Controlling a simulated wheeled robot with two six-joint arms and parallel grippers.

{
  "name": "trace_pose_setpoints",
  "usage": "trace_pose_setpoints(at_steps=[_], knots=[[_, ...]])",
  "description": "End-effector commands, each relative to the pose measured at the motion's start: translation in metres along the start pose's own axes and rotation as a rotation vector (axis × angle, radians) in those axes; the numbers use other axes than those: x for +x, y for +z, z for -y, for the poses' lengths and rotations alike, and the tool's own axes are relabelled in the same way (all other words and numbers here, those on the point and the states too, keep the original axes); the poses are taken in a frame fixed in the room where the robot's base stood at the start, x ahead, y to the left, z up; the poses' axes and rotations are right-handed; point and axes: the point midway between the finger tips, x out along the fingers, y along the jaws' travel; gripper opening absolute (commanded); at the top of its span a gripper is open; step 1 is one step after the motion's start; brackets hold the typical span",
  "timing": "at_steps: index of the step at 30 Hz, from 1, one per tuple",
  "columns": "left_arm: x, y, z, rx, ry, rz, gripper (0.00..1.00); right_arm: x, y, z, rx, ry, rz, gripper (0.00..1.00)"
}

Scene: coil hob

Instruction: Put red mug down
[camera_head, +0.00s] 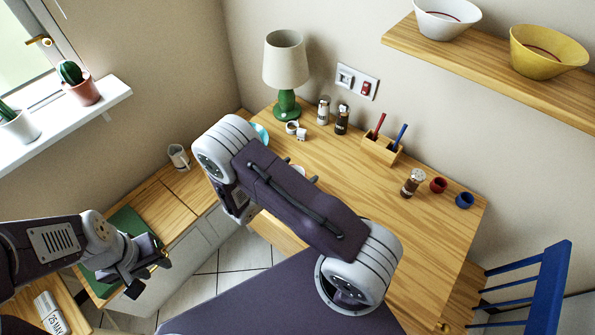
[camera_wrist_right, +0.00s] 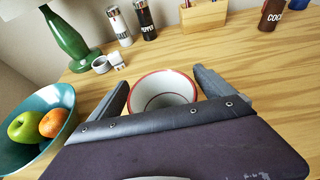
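The wooden table (camera_head: 400,235) holds a teal fruit bowl (camera_wrist_right: 40,128), a green lamp (camera_head: 286,75), shakers (camera_head: 342,119), a pen holder (camera_head: 381,148), a brown jar (camera_head: 412,183) and small red (camera_head: 438,184) and blue cups (camera_head: 464,200). Bare wood lies right of the mug.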

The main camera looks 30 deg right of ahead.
Motion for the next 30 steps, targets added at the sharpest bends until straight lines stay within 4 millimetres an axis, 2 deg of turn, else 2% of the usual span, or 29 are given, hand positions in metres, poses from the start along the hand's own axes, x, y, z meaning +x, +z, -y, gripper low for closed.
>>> trace_pose_setpoints(at_steps=[8, 21, 25, 30], knots=[[-0.003, 0.000, 0.000, 0.000, 0.000, 0.000, 0.36, -0.005, 0.004, -0.001, 0.000, 0.002, 0.000, 0.93], [-0.002, 0.000, 0.000, 0.000, 0.000, 0.000, 0.36, -0.098, 0.003, -0.001, 0.001, 0.006, -0.002, 0.93], [-0.002, 0.000, 0.000, 0.000, 0.000, 0.000, 0.36, -0.115, 0.003, -0.001, 0.001, 0.003, 0.000, 0.93], [-0.002, 0.000, 0.000, 0.000, 0.000, 0.000, 0.36, -0.122, 0.003, 0.000, 0.000, 0.000, -0.001, 0.93]])
